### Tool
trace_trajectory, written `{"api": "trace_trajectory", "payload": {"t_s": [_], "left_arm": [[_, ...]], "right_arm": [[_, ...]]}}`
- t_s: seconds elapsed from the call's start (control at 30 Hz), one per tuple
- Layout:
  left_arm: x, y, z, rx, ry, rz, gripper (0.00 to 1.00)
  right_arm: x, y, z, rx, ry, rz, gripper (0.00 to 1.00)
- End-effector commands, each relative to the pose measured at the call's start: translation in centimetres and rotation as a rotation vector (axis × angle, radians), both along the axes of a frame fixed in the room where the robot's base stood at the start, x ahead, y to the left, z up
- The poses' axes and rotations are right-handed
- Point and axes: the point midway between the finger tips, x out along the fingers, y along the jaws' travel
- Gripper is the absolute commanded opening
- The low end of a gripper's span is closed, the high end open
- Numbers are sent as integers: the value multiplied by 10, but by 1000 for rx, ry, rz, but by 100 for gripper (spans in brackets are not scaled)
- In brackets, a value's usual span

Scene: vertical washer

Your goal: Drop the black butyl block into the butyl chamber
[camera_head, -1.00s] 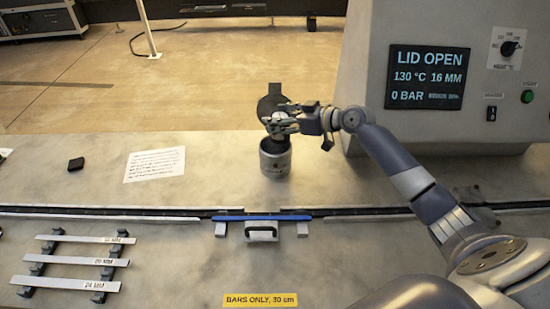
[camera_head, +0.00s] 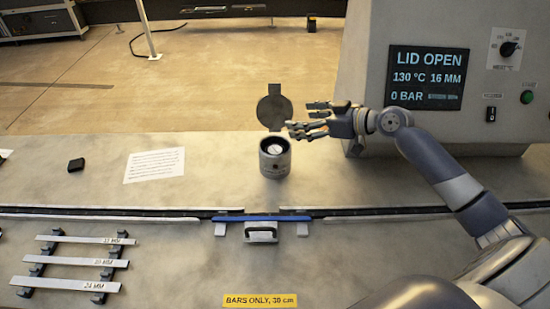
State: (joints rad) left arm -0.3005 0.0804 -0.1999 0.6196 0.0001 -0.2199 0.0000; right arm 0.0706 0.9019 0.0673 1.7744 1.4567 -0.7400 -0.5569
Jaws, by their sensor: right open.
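A small black block (camera_head: 76,165), which looks like the butyl block, lies on the bench at the left, far from the gripper. The chamber is a dark grey metal cylinder (camera_head: 275,166) standing upright near the bench's back edge. Its round lid (camera_head: 275,105) stands open behind it. A pale round piece (camera_head: 274,149) shows inside the opening. My right gripper (camera_head: 302,118) is open and empty, above and to the right of the chamber, with its fingers pointing left. My left gripper is not in view.
A machine panel (camera_head: 430,77) reading "LID OPEN" stands at the right. A paper note (camera_head: 154,165) lies between the block and the chamber. A blue bar (camera_head: 262,217) lies across a rail in front, and labelled bars (camera_head: 72,262) rest on a rack at front left.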

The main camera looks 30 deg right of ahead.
Motion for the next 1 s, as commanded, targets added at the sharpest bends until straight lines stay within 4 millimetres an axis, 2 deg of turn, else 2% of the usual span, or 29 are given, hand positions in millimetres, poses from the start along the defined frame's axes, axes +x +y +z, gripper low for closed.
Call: {"api": "trace_trajectory", "payload": {"t_s": [0.1,0.3,1.0], "left_arm": [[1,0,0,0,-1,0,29],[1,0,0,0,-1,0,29],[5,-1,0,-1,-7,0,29]], "right_arm": [[-14,-7,5,-1,2,0,75],[-26,-13,12,0,0,1,75],[-28,-15,14,0,-1,1,75]]}}
